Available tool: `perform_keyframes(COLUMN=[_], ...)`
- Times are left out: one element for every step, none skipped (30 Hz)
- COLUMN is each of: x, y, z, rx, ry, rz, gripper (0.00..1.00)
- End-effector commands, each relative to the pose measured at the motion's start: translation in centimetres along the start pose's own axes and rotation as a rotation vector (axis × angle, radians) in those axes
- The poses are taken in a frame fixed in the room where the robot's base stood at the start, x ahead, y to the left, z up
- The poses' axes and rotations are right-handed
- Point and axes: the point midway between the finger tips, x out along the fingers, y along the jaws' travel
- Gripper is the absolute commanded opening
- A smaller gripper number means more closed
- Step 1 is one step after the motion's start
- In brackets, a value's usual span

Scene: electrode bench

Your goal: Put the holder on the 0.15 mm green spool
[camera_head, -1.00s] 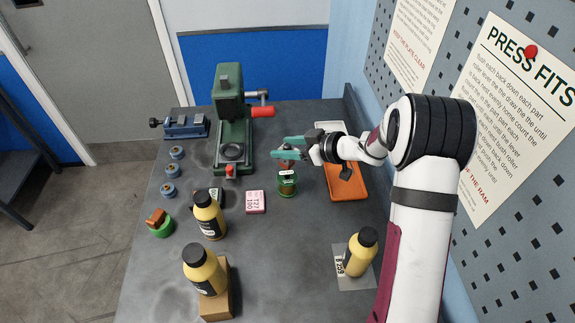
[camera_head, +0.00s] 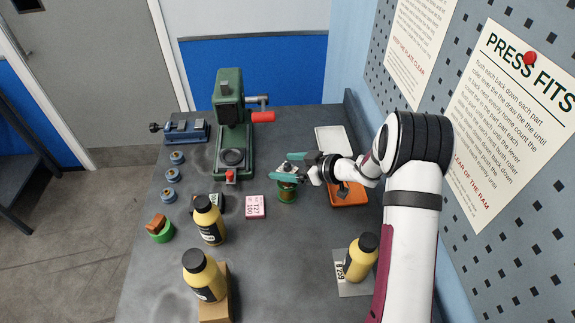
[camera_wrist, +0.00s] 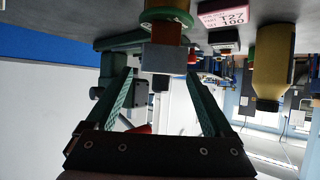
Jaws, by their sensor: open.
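A dark green spool (camera_head: 287,194) with a copper-coloured winding stands on the bench in front of my gripper. In the wrist view, upside down, the spool (camera_wrist: 167,15) shows green rims. A grey block (camera_wrist: 165,57), which looks like the holder, is at the spool's top end; it appears to rest there, though the contact is partly hidden. My gripper (camera_head: 289,167) is open at the spool's top, its teal fingers spread with the grey block between or just beyond the tips. A brighter green spool-like piece (camera_head: 162,236) with an orange-brown top stands at the left. No spool size is readable.
Yellow bottles (camera_head: 209,222) stand nearer the front. An orange tray (camera_head: 348,194) lies under my arm. Blue spools (camera_head: 171,174) line the left side.

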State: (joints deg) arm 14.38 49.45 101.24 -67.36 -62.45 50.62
Motion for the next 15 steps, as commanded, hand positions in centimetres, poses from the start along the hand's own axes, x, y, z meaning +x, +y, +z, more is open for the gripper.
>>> perform_keyframes(x=[0.0, 0.0, -0.2, -0.6, -1.1, -2.0, -2.7, -3.5, -4.4, -5.1, -5.7, -6.3, -6.8, -7.1, -7.4], y=[0.0, 0.0, 0.0, 0.1, 0.1, 0.1, 0.1, 0.1, 0.1, 0.1, 0.1, 0.1, 0.1, 0.0, 0.0], z=[0.0, -0.1, -0.3, -0.3, -0.2, -0.3, -0.3, -0.3, -0.3, -0.3, -0.2, -0.3, -0.3, -0.2, -0.2], rx=[0.0, 0.0, -0.001, 0.0, 0.0, -0.001, 0.001, -0.001, 0.001, 0.0, 0.0, 0.0, 0.0, -0.001, 0.0], ry=[0.0, 0.0, 0.0, 0.0, 0.0, 0.001, 0.0, 0.0, 0.001, 0.001, 0.0, 0.001, 0.001, 0.0, 0.0], rz=[0.0, 0.0, 0.0, 0.001, 0.002, 0.003, 0.004, 0.004, 0.003, 0.004, 0.003, 0.003, 0.003, 0.001, 0.001], gripper=[0.86, 0.86, 0.86, 0.86, 0.86, 0.86, 0.86, 0.86, 0.86, 0.86, 0.86, 0.86, 0.86, 0.86, 0.86])
